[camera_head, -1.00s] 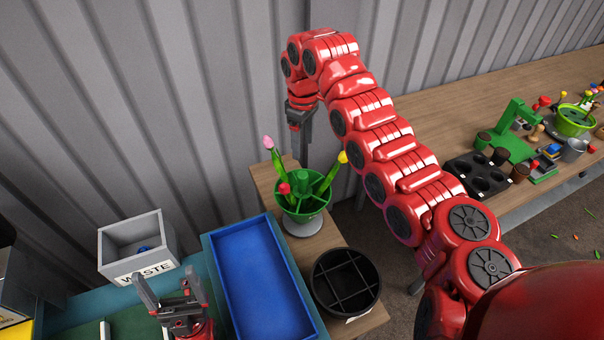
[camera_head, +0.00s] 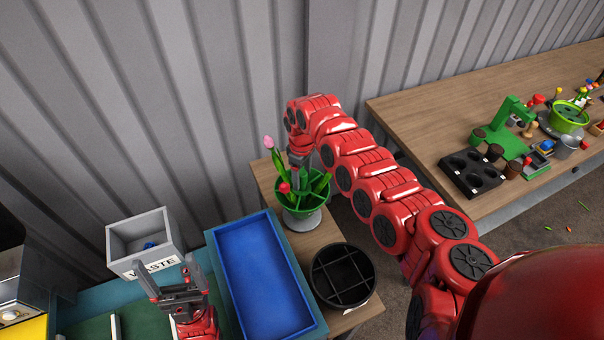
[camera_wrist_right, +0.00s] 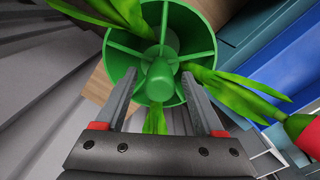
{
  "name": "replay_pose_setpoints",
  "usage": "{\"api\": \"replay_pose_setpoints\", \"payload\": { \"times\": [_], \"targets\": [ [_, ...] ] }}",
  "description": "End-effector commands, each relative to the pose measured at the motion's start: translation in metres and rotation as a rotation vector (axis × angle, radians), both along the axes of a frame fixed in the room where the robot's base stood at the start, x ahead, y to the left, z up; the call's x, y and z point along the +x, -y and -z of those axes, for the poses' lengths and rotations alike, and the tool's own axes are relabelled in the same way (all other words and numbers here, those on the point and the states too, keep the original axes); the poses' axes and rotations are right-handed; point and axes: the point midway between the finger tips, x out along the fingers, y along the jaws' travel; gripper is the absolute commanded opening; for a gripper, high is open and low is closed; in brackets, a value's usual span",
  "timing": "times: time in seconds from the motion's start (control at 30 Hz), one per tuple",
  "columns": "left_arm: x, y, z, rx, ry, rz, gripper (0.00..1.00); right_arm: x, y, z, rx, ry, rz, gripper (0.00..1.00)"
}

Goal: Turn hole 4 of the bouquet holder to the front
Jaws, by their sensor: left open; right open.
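The green bouquet holder (camera_head: 302,206) stands on a grey foot on the wooden stand, with a pink and a red tulip showing in it. In the right wrist view the holder (camera_wrist_right: 121,75) shows its radial dividers, central knob (camera_wrist_right: 160,82) and green leaves in some holes. I cannot read any hole numbers. My right gripper (camera_wrist_right: 157,92) is open, pointing down at the holder, its fingers on either side of the knob in that view; contact cannot be told. In the head view my right arm hides part of the holder. My left gripper (camera_head: 170,282) is open and empty near the waste bin.
A blue tray (camera_head: 262,275) lies left of a black divided pot (camera_head: 343,275). The grey waste bin (camera_head: 145,245) is at the left. The right table holds a black cup tray (camera_head: 472,174), a green stand (camera_head: 506,130) and a green bowl (camera_head: 568,117).

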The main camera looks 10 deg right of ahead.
Motion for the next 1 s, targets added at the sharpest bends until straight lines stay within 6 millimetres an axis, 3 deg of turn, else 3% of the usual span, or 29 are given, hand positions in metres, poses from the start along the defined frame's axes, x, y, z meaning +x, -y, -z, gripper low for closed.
{"api": "replay_pose_setpoints", "payload": {
  "times": [0.07, 0.47, 1.0],
  "targets": [
    [0.0001, 0.0, 0.0002, 0.0, 0.0, 0.0, 0.89, 0.0, 0.0, -0.0001, 0.0, 0.0, 0.0, 0.7],
    [0.0, 0.0, 0.0001, 0.0, 0.0, 0.0, 0.89, 0.0, 0.0003, -0.0004, 0.0, 0.0, 0.001, 0.0],
    [0.0, 0.0, 0.0001, 0.0, 0.0, 0.0, 0.89, -0.0001, 0.0005, -0.0006, -0.001, -0.001, 0.001, 0.0]
  ]
}}
